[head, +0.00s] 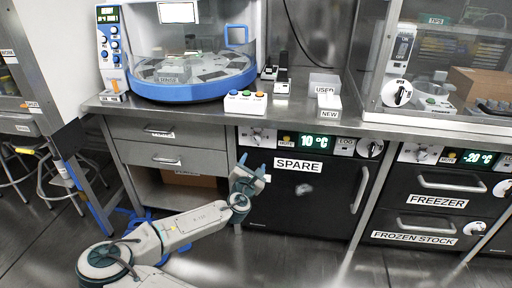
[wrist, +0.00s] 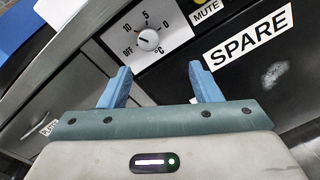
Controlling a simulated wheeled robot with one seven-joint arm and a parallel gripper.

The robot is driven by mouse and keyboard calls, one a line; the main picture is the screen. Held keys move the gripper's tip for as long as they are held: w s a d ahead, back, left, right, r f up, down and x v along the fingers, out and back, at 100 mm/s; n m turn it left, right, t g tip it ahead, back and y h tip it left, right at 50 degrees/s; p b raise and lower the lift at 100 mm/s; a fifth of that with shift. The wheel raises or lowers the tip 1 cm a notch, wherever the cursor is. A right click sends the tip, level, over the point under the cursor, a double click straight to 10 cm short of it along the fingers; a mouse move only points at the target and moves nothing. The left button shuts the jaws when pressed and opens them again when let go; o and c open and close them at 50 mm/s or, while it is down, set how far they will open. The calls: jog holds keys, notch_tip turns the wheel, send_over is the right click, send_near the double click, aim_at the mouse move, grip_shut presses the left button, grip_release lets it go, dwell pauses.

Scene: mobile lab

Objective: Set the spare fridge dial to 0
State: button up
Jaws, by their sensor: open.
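The spare fridge (head: 300,205) is a black-fronted unit under the bench with a SPARE label, and its display (head: 318,141) reads 10 °C. Its dial (head: 257,136) is at the upper left of its panel. In the wrist view the dial (wrist: 148,39) is a small white knob with marks OFF, 10, 5 and 0 around it; its exact pointer setting is too small to tell. My gripper (head: 253,163) is in front of the fridge's upper left, below the dial. In the wrist view its blue fingers (wrist: 160,72) are apart and empty, with the dial beyond them, not between them.
A yellow MUTE button (wrist: 196,12) sits right of the dial. A round knob (head: 376,149) is at the panel's right end, and a vertical handle (head: 359,189) below it. The freezer (head: 440,181) stands to the right, drawers (head: 165,145) to the left. The bench edge overhangs above.

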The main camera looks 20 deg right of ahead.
aim_at(256, 140)
jog(key=shift+n+t+y, duration=0.3)
jog(key=shift+n+t, duration=0.2)
jog(key=shift+n, duration=0.1)
jog(key=x, duration=0.4)
jog(key=b+x, duration=0.1)
jog(key=x, duration=0.4)
jog(key=a+x, duration=0.1)
jog(key=x, duration=0.3)
jog(key=shift+w+d+r+b, duration=0.2)
jog(key=shift+w+d+b, duration=0.1)
jog(key=shift+w, duration=0.35)
jog(key=c, duration=1)
